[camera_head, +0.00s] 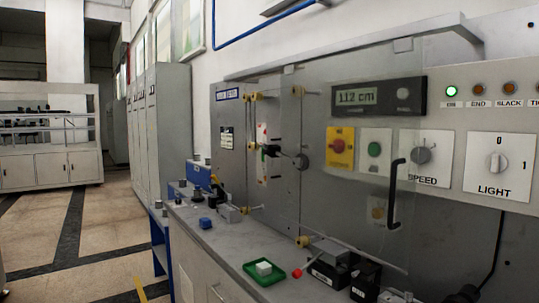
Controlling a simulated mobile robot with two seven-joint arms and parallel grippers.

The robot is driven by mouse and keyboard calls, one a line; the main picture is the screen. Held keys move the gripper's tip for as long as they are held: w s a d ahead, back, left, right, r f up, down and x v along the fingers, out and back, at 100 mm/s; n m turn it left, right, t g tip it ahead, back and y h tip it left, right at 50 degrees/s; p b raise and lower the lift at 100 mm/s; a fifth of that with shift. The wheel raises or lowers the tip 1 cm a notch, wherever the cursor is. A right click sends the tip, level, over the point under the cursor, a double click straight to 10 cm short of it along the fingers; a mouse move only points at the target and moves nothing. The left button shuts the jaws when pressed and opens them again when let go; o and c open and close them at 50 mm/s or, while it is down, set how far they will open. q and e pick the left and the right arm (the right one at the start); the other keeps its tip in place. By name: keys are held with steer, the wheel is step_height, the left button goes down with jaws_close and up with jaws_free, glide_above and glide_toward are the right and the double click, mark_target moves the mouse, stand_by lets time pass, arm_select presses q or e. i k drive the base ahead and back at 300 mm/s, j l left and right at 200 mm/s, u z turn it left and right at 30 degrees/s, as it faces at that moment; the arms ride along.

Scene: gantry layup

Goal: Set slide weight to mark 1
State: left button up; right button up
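No gripper of mine shows in the head view. A grey machine panel (228,178) stands against the wall at centre, behind a clear sheet with a black handle (395,193). On the panel is a narrow upright white strip with red and green parts (262,134). I cannot tell which part is the slide weight, and mark 1 is not readable. The display (357,97) reads 112 cm.
A grey bench (216,246) runs below the panel. It holds a green tray (250,275) with a white block (264,267), a blue piece (205,223), a red-tipped rod (297,274) and black blocks (365,278). SPEED (420,156) and LIGHT (497,163) knobs are at right. Left floor is open.

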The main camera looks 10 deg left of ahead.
mark_target(271, 152)
steer(key=j+z, duration=0.15)
steer(key=z, duration=0.3)
steer(key=i+j+z, duration=0.1)
steer(key=j+z, duration=0.15)
steer(key=z, duration=0.25)
steer(key=j+z, duration=0.25)
steer(key=j, duration=0.15)
steer(key=j+z, duration=0.25)
steer(key=j, duration=0.15)
steer(key=k+j+z, duration=0.1)
steer(key=j, duration=0.35)
steer(key=k+j+z, duration=0.1)
steer(key=j, duration=0.35)
steer(key=k+j+z, duration=0.1)
steer(key=j, duration=0.35)
steer(key=k+j+z, duration=0.1)
steer(key=j, duration=0.3)
steer(key=k, duration=0.05)
